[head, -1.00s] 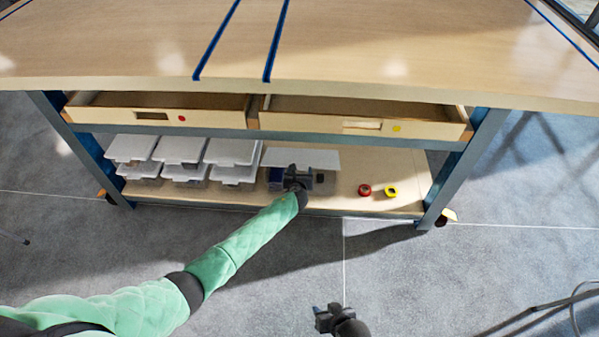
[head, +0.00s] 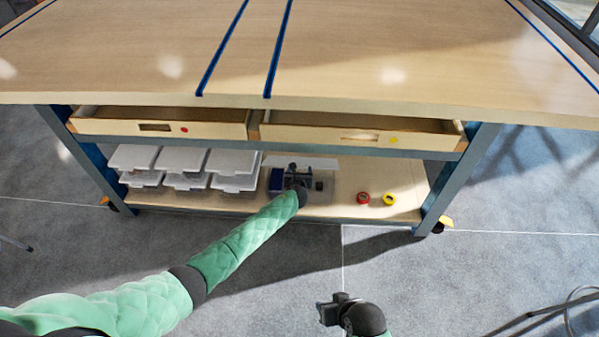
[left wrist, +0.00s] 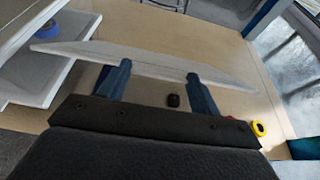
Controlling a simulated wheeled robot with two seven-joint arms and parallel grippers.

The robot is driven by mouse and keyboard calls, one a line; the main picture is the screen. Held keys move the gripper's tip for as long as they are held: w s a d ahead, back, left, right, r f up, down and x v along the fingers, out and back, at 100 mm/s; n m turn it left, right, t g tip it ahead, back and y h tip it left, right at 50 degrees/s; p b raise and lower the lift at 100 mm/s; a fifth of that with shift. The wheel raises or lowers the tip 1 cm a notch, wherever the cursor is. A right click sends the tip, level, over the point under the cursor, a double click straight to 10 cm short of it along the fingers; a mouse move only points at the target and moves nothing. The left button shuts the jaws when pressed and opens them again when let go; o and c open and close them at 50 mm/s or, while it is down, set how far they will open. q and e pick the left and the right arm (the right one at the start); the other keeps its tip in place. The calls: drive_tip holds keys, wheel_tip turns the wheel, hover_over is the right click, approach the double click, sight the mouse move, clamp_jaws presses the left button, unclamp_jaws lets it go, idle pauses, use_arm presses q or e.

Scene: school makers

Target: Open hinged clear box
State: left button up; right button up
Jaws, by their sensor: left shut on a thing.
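The hinged clear box (head: 322,197) sits on the lower shelf, right of the white-lidded boxes. Its pale flat lid (head: 322,163) shows behind my left gripper (head: 296,170). In the left wrist view the lid (left wrist: 150,62) is a thin pale plate crossing just beyond the fingertips of my left gripper (left wrist: 160,82). The two fingers stand apart with the lid's edge at their tips, and the gripper is shut on the lid. The gripper and forearm hide part of the box. My right gripper (head: 330,311) is over the floor in front, too small to judge its jaws.
White-lidded boxes (head: 183,160) are stacked left of the clear box. A red roll (head: 362,198) and a yellow roll (head: 389,199) lie to its right. Two slightly open drawers (head: 360,134) and the tabletop (head: 400,55) hang above the shelf.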

use_arm(q)
drive_tip(key=shift+w+r, duration=0.1)
drive_tip(key=shift+r, duration=0.05)
use_arm(e)
drive_tip(key=shift+r, duration=0.1)
use_arm(q)
drive_tip(key=o, duration=1.4)
use_arm(e)
drive_tip(key=shift+s, duration=0.1)
use_arm(q)
drive_tip(key=p+v, duration=0.1)
drive_tip(key=v, duration=0.7)
use_arm(e)
drive_tip(key=r, duration=0.5)
drive_tip(key=shift+s+d, duration=0.2)
drive_tip(key=shift+d, duration=0.05)
drive_tip(key=shift+s+f+g, duration=0.15)
drive_tip(key=shift+f+g, duration=0.15)
